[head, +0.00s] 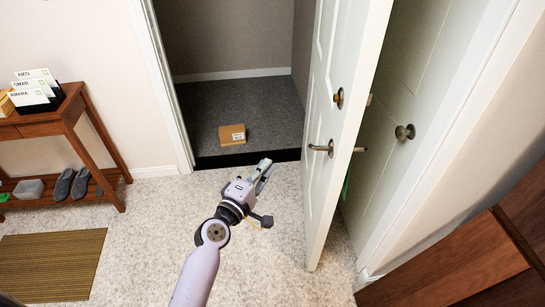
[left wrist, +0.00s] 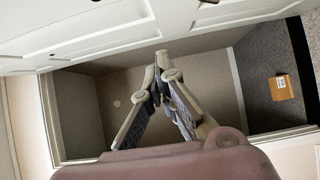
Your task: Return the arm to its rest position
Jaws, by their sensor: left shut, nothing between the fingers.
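My left gripper (head: 265,167) reaches in from the bottom of the head view, over the pale floor in front of the open doorway. In the left wrist view its fingers (left wrist: 160,60) meet at the tips, shut with nothing between them. My right gripper is not in either view.
The white door (head: 335,120) stands open just right of my left gripper, its lever handle (head: 320,148) facing the gripper. A cardboard box (head: 232,135) lies on the dark carpet beyond the threshold. A wooden console table (head: 72,108) stands at left, with a mat (head: 52,265) before it.

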